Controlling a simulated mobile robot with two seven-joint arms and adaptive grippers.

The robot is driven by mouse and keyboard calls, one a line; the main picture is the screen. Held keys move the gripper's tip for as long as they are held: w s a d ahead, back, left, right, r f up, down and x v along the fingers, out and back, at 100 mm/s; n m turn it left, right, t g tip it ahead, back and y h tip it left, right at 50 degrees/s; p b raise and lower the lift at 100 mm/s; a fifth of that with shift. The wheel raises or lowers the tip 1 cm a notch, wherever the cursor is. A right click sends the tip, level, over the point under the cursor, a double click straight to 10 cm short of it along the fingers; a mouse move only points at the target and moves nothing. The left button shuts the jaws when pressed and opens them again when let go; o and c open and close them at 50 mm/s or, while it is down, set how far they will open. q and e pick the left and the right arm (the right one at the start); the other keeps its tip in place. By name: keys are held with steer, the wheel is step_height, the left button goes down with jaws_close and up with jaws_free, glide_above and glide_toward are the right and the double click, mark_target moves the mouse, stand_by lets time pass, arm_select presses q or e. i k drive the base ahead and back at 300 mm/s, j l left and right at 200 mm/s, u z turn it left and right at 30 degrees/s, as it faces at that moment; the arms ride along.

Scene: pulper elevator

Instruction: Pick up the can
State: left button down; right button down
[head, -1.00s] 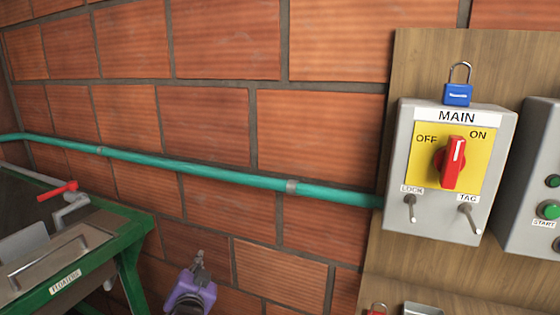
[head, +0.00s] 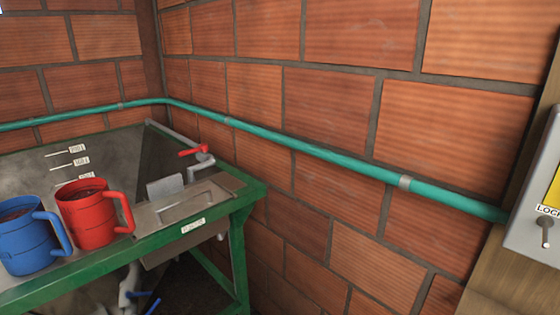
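Two can-shaped vessels with side handles show at the lower left in the head view. The red can (head: 90,214) stands upright with its handle to the right and dark contents inside. The blue can (head: 28,238) stands to its left and nearer, also with its handle to the right and brown contents. They stand close together at the front edge of the green-framed tank. The pictures do not show which one the task names. Neither of my grippers is in view.
The tank's green frame (head: 175,229) runs along its front. A red-handled tap (head: 196,152) is at its far right corner. A teal pipe (head: 310,151) runs along the brick wall. A grey switch box (head: 533,225) is cut off at the right.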

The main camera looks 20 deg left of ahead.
mark_target(29, 242)
steer(key=u, duration=1.6)
